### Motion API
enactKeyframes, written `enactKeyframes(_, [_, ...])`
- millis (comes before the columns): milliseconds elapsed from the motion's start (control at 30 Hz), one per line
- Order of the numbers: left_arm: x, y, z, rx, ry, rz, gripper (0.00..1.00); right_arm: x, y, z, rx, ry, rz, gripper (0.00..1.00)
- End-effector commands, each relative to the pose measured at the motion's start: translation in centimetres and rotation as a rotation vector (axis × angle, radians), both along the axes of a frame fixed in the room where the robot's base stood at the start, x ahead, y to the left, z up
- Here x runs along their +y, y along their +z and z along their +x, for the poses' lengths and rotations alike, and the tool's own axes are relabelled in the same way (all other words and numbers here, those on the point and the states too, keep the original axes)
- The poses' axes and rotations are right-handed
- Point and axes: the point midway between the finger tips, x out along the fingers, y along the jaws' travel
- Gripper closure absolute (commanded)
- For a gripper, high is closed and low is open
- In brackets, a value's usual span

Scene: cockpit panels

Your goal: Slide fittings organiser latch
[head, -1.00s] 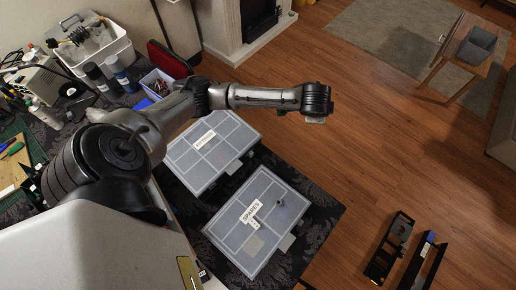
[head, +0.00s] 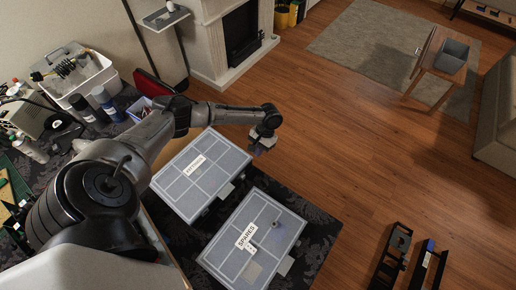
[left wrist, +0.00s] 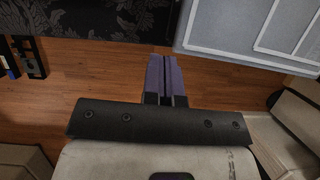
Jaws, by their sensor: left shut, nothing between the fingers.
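Two grey compartment organisers with clear lids lie on the dark patterned mat. The farther one (head: 181,190) has a white label too blurred to read surely; the nearer one (head: 222,262) is labelled SPARES. A small pale latch tab (head: 225,191) sits on the right edge of the farther organiser, and a similar tab (head: 285,265) on the SPARES one. My left gripper (head: 259,150) is shut and empty, pointing down just past the upper right corner of the farther organiser. In the left wrist view its purple-grey fingers (left wrist: 167,78) are together beside an organiser's corner (left wrist: 205,35). My right gripper is not visible.
A white caddy (head: 82,78) and several bottles (head: 105,100) stand at the left of the bench. The mat (head: 318,222) ends at the right, with open wooden floor (head: 370,150) beyond. Black rail-like parts (head: 392,255) lie at the lower right.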

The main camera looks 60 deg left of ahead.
Motion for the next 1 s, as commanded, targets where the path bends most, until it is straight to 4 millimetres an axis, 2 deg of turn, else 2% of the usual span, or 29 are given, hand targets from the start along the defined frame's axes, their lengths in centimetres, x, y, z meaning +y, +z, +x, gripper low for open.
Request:
enactKeyframes(100, [-0.3, -2.3, -0.9, 0.002, 0.0, 0.0, 1.0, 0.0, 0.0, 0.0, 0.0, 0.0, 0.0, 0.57])
enactKeyframes(333, [-0.9, -6.0, -2.3, 0.001, -0.001, 0.0, 1.0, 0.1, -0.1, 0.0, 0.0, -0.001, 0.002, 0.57])
enactKeyframes(400, [-1.1, -5.5, -3.3, 0.001, -0.004, 0.002, 1.0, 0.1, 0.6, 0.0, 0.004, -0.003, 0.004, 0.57])
enactKeyframes(600, [-1.9, -5.6, -5.2, 0.0, -0.004, 0.001, 1.0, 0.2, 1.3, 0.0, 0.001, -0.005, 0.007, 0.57])
enactKeyframes(1000, [-2.3, -5.8, -5.9, -0.001, -0.001, 0.001, 1.0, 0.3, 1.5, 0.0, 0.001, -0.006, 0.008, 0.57])
